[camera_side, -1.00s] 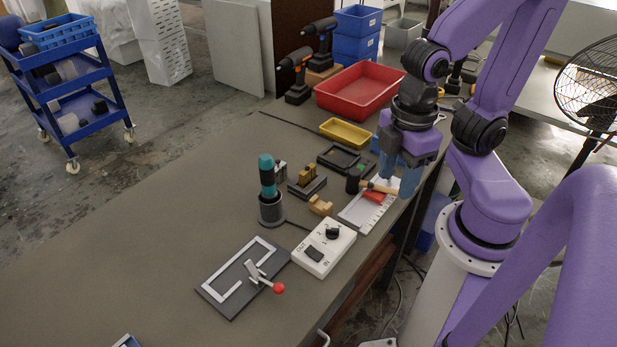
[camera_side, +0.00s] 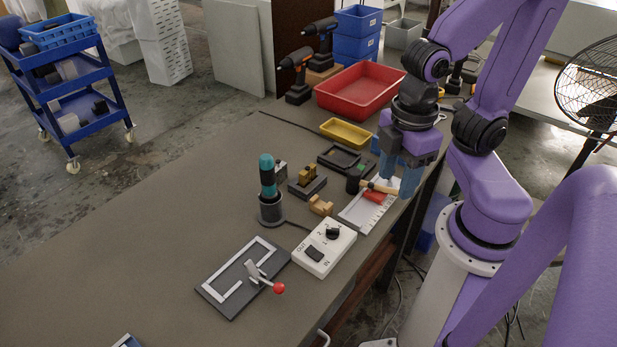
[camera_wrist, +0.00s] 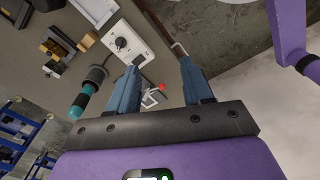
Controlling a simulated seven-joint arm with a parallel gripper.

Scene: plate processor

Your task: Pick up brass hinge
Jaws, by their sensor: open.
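A brass-coloured piece (camera_side: 308,173) sits on a dark block on the bench; it also shows in the wrist view (camera_wrist: 51,46). A second, tan-brass stepped piece (camera_side: 320,205) lies loose on the bench just in front of it, and shows in the wrist view (camera_wrist: 88,40). I cannot tell for sure which one is the hinge. My gripper (camera_side: 399,177) is open and empty, above the bench's right edge, to the right of both pieces. In the wrist view its two fingers (camera_wrist: 161,64) are apart with nothing between them.
A hammer (camera_side: 380,187) and a white tray (camera_side: 353,215) lie below my gripper. A white control box (camera_side: 324,247), a teal-handled tool in a holder (camera_side: 268,180) and a lever plate (camera_side: 232,288) stand nearer. Yellow (camera_side: 345,132) and red (camera_side: 358,92) bins are behind. The bench's left is clear.

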